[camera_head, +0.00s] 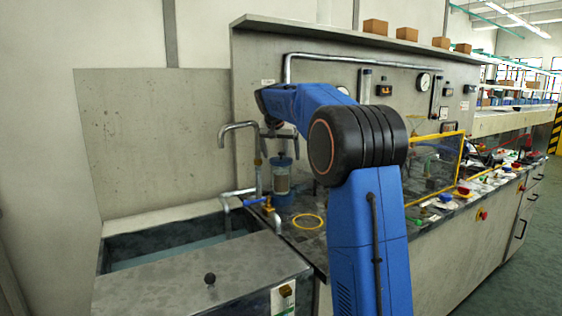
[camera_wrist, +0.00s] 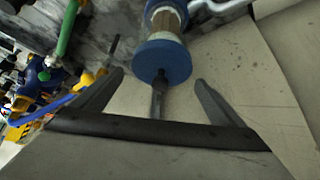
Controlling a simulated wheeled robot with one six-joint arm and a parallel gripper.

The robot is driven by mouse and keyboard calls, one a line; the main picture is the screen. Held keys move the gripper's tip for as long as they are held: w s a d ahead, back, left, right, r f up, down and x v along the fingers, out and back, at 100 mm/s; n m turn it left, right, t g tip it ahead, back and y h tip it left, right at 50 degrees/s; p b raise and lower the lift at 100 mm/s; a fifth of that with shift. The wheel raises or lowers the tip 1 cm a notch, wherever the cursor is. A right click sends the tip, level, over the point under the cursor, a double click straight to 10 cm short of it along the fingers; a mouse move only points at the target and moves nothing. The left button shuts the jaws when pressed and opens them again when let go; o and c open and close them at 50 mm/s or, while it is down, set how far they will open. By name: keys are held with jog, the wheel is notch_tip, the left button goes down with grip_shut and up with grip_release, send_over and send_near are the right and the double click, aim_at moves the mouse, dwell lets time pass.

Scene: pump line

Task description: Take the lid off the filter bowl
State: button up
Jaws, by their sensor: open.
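The filter bowl (camera_head: 281,182) stands upright on the bench beside the sink, a clear cylinder with tan contents. Its blue lid (camera_head: 281,158) sits on top. My gripper (camera_head: 281,138) is just above the lid. In the wrist view my gripper (camera_wrist: 159,78) is open and empty, one finger on each side of the knob, with gaps on both sides. I cannot tell the exact height between fingertips and knob.
Pipes with a tap (camera_head: 238,128) stand close left of the bowl. A yellow ring (camera_head: 307,221) marks a clear bench spot at front right. A water-filled sink (camera_head: 180,237) lies left. A yellow-framed clear panel (camera_head: 435,165) and cluttered parts are to the right.

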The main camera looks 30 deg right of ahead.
jog(key=shift+c, duration=0.3)
jog(key=c, duration=1)
jog(key=shift+r, duration=0.1)
jog(key=shift+c, duration=0.2)
